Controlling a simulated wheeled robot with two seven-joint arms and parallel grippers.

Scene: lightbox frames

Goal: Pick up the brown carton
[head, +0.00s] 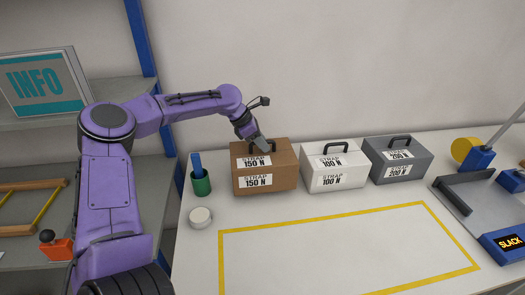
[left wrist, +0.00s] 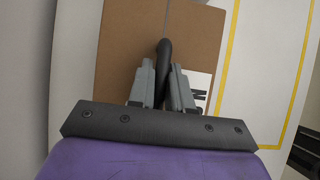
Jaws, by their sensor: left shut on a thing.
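The brown carton (head: 280,168) stands on the white table at the left of a row of three cartons. It has white labels reading "STRAP 150 N" and a dark handle on top. My left gripper (head: 262,147) is at the top of the carton and is shut on its handle. In the left wrist view the jaws (left wrist: 165,88) close around the dark handle (left wrist: 164,52), above the brown top of the carton (left wrist: 125,50). The handle is mostly hidden by the gripper in the head view. I cannot tell whether the carton touches the table. My right gripper is not in view.
A white carton (head: 350,172) and a grey carton (head: 415,166) stand to the right. A green cup (head: 201,185) and a round white object (head: 200,216) are at the left. A yellow outlined area (head: 340,250) in front is empty. A metal fixture (head: 480,190) stands far right.

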